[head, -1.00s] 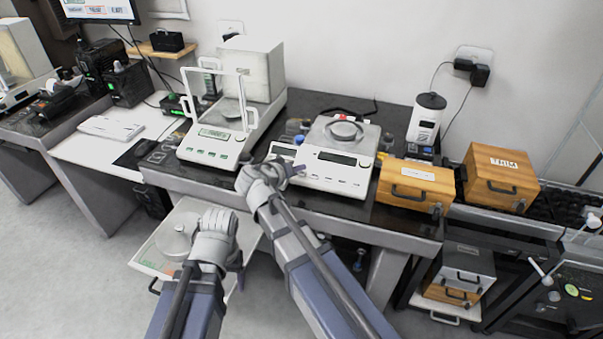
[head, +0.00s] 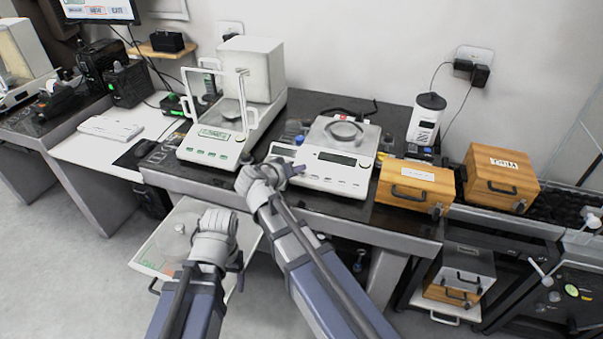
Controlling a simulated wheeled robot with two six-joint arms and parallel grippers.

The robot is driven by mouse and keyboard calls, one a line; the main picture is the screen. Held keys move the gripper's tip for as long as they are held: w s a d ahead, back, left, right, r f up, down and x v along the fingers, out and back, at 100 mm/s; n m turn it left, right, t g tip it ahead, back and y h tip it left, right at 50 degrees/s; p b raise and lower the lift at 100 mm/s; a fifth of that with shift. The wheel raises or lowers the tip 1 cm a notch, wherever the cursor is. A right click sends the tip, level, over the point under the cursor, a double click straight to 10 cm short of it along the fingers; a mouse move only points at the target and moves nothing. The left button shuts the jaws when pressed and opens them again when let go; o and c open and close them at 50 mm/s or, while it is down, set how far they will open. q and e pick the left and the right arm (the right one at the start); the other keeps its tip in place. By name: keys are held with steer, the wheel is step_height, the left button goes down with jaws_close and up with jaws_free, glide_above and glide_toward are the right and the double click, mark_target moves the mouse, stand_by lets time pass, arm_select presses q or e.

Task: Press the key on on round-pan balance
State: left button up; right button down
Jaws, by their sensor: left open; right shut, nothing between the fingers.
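The round-pan balance (head: 330,178) is a white scale on the dark bench top, with a round pan (head: 343,131) on top. Its dark display (head: 338,159) and a row of small keys are on the sloped front panel. My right gripper (head: 297,170) is shut and empty at the left end of that front panel, over or close to the keys there. I cannot tell whether its tip touches a key, and the gripper partly hides that end. My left gripper (head: 237,264) is open, low in front of the bench and away from the balance.
A second balance (head: 212,147) with a glass shield stands left of it. Wooden boxes (head: 415,186) sit close on the right, with a white device (head: 425,120) behind them. A low tray (head: 155,255) with a glass vessel is below my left arm.

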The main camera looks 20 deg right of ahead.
steer(key=shift+f, duration=0.1)
stand_by(0.4)
steer(key=shift+w+f+b, duration=0.1)
steer(key=shift+f+b, duration=0.2)
steer(key=shift+b, duration=0.1)
steer(key=shift+w+d+f+b, duration=0.1)
steer(key=shift+d+f+b, duration=0.05)
steer(key=shift+f+b, duration=0.2)
stand_by(0.6)
steer(key=shift+r, duration=0.1)
steer(key=shift+s+r+p, duration=0.2)
steer(key=shift+r+p, duration=0.45)
steer(key=shift+p, duration=0.1)
steer(key=r+p, duration=0.3)
steer(key=s+a+r+p, duration=0.1)
steer(key=shift+s+r+p, duration=0.1)
steer(key=shift+r+p, duration=0.3)
